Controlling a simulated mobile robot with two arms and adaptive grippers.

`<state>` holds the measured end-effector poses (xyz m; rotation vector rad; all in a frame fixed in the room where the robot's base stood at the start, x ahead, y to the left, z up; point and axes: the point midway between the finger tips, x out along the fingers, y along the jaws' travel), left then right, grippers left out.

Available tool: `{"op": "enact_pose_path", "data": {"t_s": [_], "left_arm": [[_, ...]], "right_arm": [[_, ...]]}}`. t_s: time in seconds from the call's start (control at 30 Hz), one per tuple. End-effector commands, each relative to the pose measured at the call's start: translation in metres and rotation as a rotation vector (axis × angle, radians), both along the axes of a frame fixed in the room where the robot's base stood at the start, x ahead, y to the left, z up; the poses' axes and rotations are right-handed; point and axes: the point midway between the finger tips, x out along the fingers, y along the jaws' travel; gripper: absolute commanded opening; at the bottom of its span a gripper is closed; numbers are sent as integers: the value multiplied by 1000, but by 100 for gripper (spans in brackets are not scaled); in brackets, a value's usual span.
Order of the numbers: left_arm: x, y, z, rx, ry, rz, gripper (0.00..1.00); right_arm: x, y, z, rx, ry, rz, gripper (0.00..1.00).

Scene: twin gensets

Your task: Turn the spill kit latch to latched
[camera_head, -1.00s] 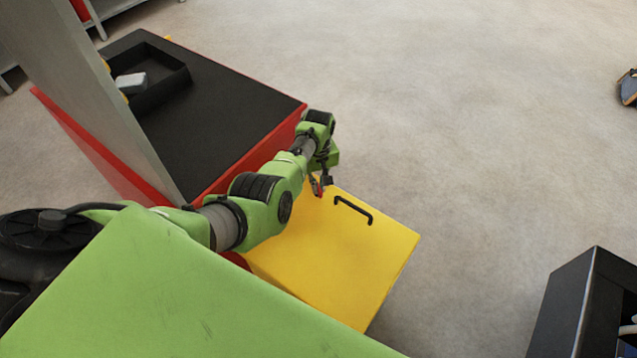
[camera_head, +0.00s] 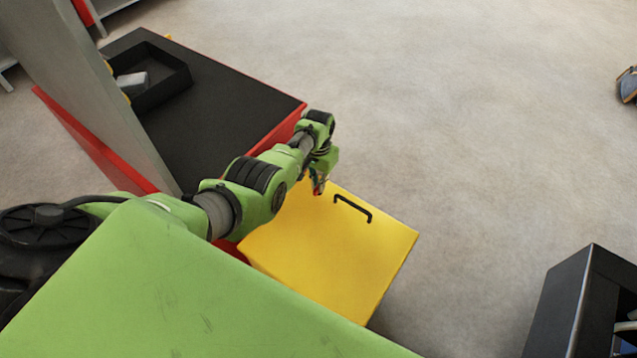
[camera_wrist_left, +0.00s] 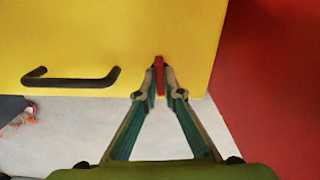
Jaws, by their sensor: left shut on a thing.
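The spill kit is a yellow box (camera_head: 335,255) with a black bar handle (camera_head: 353,208) on its face. In the left wrist view its yellow face (camera_wrist_left: 100,35) fills the top, with the handle (camera_wrist_left: 70,78) at left. The latch is a small red piece (camera_wrist_left: 159,76) near the edge of the yellow face. My left gripper (camera_head: 319,188) is at the box's upper left edge. In the left wrist view its fingertips (camera_wrist_left: 159,83) are closed around the red latch. The latch's exact angle is hard to read. My right gripper is not in view.
A black-topped red cabinet (camera_head: 215,110) stands against the box's left side, with a black tray (camera_head: 155,85) on top. A red surface (camera_wrist_left: 275,70) is close on the right in the wrist view. A dark bin (camera_head: 575,305) stands at lower right. The floor (camera_head: 460,110) between is clear.

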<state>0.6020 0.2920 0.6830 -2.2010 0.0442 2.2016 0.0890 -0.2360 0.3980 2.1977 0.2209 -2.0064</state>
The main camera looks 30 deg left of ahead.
Motion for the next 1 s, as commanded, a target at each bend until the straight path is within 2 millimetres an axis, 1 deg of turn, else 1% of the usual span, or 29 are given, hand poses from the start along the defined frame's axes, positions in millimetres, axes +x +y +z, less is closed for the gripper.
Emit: {"op": "enact_pose_path", "data": {"t_s": [0.1,0.33,0.8,0.83,0.87,0.9,1.0], "left_arm": [[-1,0,0,0,2,-51,0],[-1,0,0,0,2,-106,0],[-1,0,0,0,2,-116,0],[-1,0,0,1,2,-116,16],[-1,0,0,1,2,-116,24],[-1,0,0,1,2,-116,25],[-1,0,0,0,2,-115,25]], "right_arm": [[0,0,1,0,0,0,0],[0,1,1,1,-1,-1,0],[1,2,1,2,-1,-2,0],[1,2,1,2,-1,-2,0],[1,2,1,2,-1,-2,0],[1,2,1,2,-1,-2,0],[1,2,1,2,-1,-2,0]]}}
